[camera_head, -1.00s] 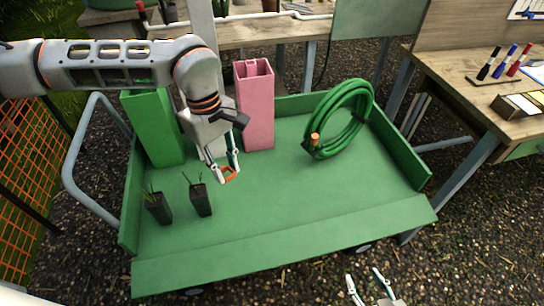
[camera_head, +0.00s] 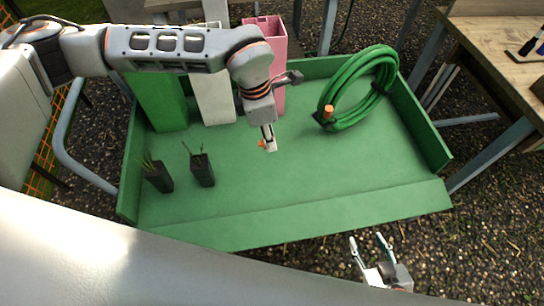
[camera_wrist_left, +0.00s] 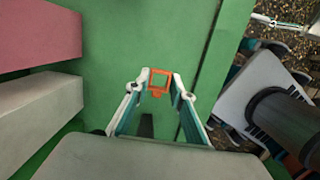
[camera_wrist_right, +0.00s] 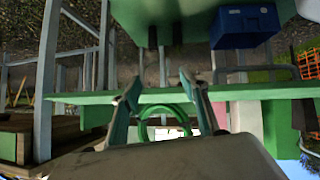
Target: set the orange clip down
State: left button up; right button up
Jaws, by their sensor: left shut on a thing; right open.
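The orange clip (camera_wrist_left: 159,79) is between the fingertips of my left gripper (camera_wrist_left: 160,86), which is shut on it, in the left wrist view. In the head view the clip (camera_head: 264,144) shows small and orange at the left gripper (camera_head: 268,147), over the green cart bed (camera_head: 300,185). I cannot tell whether the clip touches the bed. My right gripper (camera_head: 371,246) is open and empty, beyond the cart's front edge; its spread fingers also show in the right wrist view (camera_wrist_right: 160,90).
A green tube (camera_head: 160,102), a white tube (camera_head: 213,99) and a pink tube (camera_head: 274,90) stand at the cart's back left. Two dark plant pots (camera_head: 158,178) (camera_head: 202,170) stand at left.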

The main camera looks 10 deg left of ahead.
pick_arm(q)
jog(key=b, duration=0.1)
send_over(271, 172)
jog(key=f, duration=0.9)
jog(key=shift+s+a+f, duration=0.1)
jog(key=shift+a+f, duration=0.1)
jog(key=shift+f, duration=0.05)
notch_tip(271, 172, down, 5)
jog(key=shift+f+b, duration=0.1)
jog(key=shift+b, duration=0.6)
jog(key=shift+f, duration=0.3)
jog(key=shift+r, duration=0.1)
pick_arm(e)
jog(key=shift+w+d+f, duration=0.25)
jog(key=shift+d+f, duration=0.1)
jog(key=shift+f, duration=0.3)
pick_arm(q)
jog(key=o, duration=0.7)
pick_arm(e)
jog(key=shift+f, duration=0.2)
